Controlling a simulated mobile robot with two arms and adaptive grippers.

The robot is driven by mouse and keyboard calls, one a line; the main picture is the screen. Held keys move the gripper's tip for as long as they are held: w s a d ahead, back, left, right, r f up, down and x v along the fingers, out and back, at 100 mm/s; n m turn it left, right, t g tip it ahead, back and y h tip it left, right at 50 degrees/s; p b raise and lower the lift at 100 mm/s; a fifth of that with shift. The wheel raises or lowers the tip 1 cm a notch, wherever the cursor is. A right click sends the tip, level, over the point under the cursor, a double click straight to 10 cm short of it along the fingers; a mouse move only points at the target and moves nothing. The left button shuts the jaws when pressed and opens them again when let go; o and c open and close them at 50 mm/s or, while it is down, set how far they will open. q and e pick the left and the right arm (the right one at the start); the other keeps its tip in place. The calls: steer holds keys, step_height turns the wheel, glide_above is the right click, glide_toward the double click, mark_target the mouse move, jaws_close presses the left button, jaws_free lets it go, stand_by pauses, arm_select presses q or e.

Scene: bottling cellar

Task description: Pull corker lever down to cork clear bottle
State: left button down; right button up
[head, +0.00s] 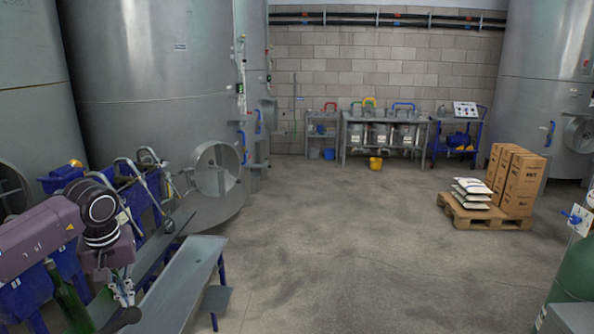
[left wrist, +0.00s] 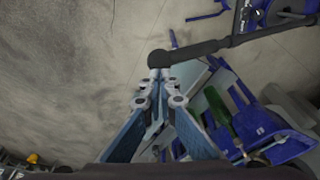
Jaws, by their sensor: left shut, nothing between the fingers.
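My left gripper (head: 122,292) is at the lower left of the head view, pointing down. In the left wrist view its fingers are shut and empty (left wrist: 160,78). A black bar with a round knob (left wrist: 159,58), which looks like the corker lever, lies just beyond the fingertips; the bar runs to the upper right towards blue machinery. I cannot tell whether the fingertips touch the knob. In the head view a dark rounded end (head: 124,316) shows just under the gripper. A green bottle (left wrist: 216,104) shows right of the fingers. I cannot make out the clear bottle. My right gripper is not in view.
A grey bench (head: 183,290) with blue legs stands beside my gripper, close to large steel tanks (head: 160,70). A pallet (head: 490,222) with boxes and sacks is at the right. The middle floor is clear.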

mark_target(135, 312)
arm_select(q)
steer(key=shift+f, duration=0.15)
steer(key=shift+d+f+b, duration=0.25)
steer(key=shift+f+b, duration=0.15)
steer(key=shift+f, duration=0.2)
steer(key=shift+d+f+b, duration=0.25)
steer(key=shift+f+b, duration=0.1)
steer(key=shift+f, duration=0.25)
steer(key=shift+f, duration=0.1)
steer(key=shift+d+f+b, duration=0.1)
steer(key=shift+f+b, duration=0.7)
steer(key=shift+f, duration=0.5)
steer(key=shift+w+f+b, duration=0.2)
steer(key=shift+f+b, duration=0.55)
steer(key=shift+f, duration=0.55)
